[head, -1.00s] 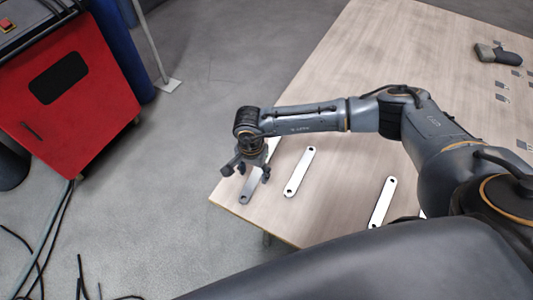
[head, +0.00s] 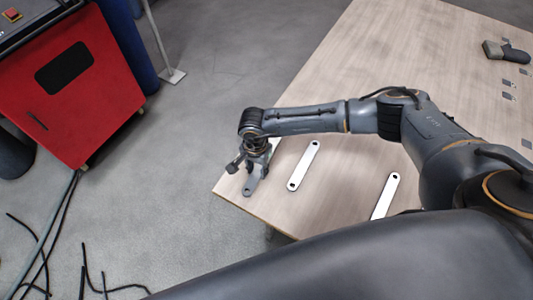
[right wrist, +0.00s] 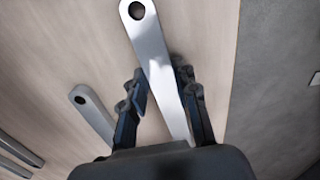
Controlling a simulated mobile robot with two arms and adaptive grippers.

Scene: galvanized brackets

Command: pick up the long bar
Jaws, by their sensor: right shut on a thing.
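The long bar (head: 249,189) is a flat grey metal strip with a hole near its end, close to the left corner of the table. It looks longer than the bar beside it. My right gripper (head: 257,172) is over it, with fingers pointing down and shut on it. The right wrist view shows the long bar (right wrist: 150,45) running between the two fingers (right wrist: 161,78), its holed end beyond the fingertips. The bar's other end is hidden behind the gripper body. I cannot tell whether it is off the table. My left gripper is not in view.
A shorter bar (head: 303,165) lies just right of the gripper, and another bar (head: 385,197) lies farther right. The wooden table (head: 350,75) has free room behind my arm. A dark object (head: 508,52) lies at the far right. A red cabinet (head: 60,100) stands on the floor at left.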

